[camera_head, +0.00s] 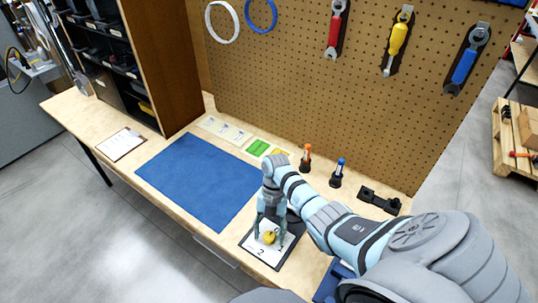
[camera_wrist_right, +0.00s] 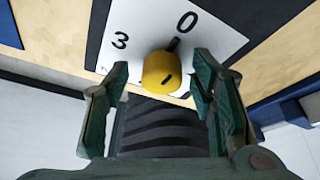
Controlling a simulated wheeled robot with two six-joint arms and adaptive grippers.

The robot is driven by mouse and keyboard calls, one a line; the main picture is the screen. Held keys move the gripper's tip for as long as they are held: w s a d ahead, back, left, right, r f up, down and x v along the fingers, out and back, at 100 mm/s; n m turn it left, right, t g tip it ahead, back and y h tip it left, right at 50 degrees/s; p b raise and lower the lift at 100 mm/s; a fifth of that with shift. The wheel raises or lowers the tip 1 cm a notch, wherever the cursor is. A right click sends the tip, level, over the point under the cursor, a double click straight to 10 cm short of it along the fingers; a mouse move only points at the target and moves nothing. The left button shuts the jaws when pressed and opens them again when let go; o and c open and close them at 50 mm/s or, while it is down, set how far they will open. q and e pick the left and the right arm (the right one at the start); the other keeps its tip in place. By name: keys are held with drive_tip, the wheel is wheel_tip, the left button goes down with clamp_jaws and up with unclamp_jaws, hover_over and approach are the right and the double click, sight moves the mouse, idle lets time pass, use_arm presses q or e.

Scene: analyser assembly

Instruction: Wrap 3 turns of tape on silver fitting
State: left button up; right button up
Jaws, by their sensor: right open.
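A yellow knob (camera_head: 269,238) with a dark pointer sits on a white dial plate (camera_head: 256,246) with printed numbers, near the bench's front edge. In the right wrist view the yellow knob (camera_wrist_right: 162,74) has its pointer toward the 0, and a 3 shows on the dial plate (camera_wrist_right: 205,45). My right gripper (camera_head: 271,229) points down over the knob. In the wrist view its open fingers (camera_wrist_right: 159,68) stand either side of the knob, with gaps showing. I cannot make out a silver fitting or a tape roll. My left gripper is out of view.
A blue mat (camera_head: 200,180) lies clear left of the dial. An orange-topped tool (camera_head: 305,157), a blue-topped tool (camera_head: 338,172) and a black bracket (camera_head: 380,200) stand behind my right arm. A pegboard (camera_head: 310,80) closes the back; a clipboard (camera_head: 119,144) lies far left.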

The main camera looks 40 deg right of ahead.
drive_tip(key=shift+s+r, duration=0.1)
drive_tip(key=shift+s, duration=0.1)
drive_tip(key=shift+c, duration=1.3)
drive_tip(key=c, duration=0.9)
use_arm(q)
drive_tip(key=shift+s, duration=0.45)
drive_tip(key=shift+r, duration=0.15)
use_arm(e)
drive_tip(key=shift+r, duration=0.1)
